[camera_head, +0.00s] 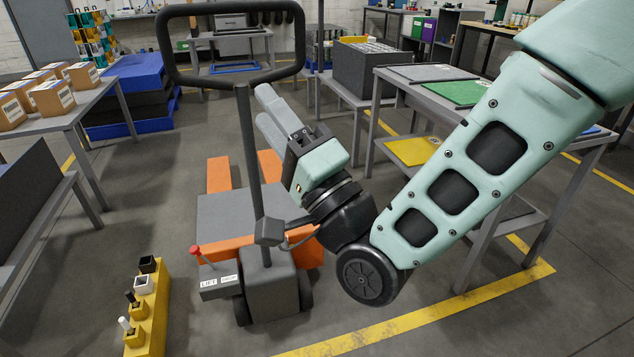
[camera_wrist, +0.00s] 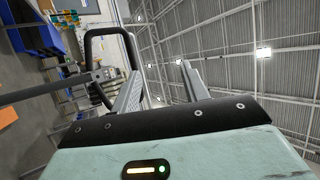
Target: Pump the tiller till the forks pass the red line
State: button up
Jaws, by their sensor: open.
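An orange and grey pallet jack (camera_head: 268,290) stands on the floor, with orange forks (camera_head: 219,175) pointing away. Its tiller (camera_head: 247,150) stands nearly upright and ends in a wide black loop handle (camera_head: 235,79). The handle also shows left of my fingers in the wrist view (camera_wrist: 88,62). My gripper (camera_head: 263,104) is open and empty, just right of the tiller shaft and below the loop's lower bar in the head view. I cannot tell whether it touches the tiller. I see no red line; part of the forks is hidden by the jack and my arm.
A red-knobbed lever (camera_head: 196,250) sits by a LIFT label on the jack. A yellow block with pegs (camera_head: 154,310) is at lower left. A table with boxes (camera_head: 60,122) stands left, a grey worktable (camera_head: 497,98) right. Yellow floor tape (camera_head: 430,318) crosses the front.

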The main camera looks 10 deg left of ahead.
jog(key=b+v, duration=0.2)
jog(key=v, duration=0.8)
jog(key=shift+f, duration=0.15)
jog(key=shift+s, duration=0.1)
